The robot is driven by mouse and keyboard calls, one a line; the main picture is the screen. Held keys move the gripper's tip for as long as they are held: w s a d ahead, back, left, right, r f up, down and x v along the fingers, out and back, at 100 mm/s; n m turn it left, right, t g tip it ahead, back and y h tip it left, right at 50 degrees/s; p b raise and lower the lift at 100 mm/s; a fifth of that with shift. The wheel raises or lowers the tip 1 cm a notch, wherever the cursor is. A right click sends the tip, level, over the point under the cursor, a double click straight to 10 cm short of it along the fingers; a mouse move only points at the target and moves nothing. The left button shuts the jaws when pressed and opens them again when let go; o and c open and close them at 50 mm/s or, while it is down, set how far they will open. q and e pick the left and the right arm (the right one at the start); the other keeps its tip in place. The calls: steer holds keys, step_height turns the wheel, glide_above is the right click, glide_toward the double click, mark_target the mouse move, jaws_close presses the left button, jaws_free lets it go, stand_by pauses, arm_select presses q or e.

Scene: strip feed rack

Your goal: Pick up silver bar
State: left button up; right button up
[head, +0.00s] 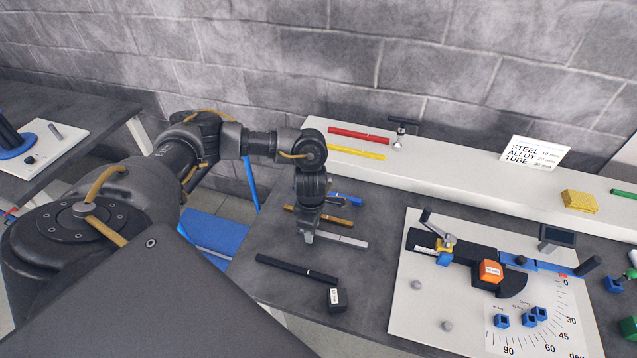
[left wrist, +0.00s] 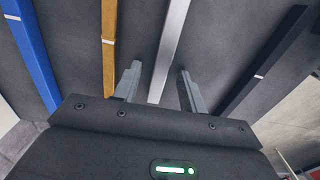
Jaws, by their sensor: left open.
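The silver bar (head: 343,240) lies on the dark table in the head view, and it also shows in the left wrist view (left wrist: 172,45). My left gripper (head: 309,238) points down over the bar's left end. In the left wrist view its two fingers (left wrist: 158,90) are open, with the end of the bar between them. I see no contact between the fingers and the bar. My right gripper is not in view.
A gold bar (head: 325,217) and a blue bar (head: 347,199) lie behind the silver bar, and a black bar (head: 296,268) lies in front. A white board (head: 425,290) with a bending fixture stands to the right. Red (head: 358,134) and yellow (head: 357,152) bars lie on the rear shelf.

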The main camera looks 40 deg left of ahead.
arm_select(q)
jaws_close()
stand_by(0.4)
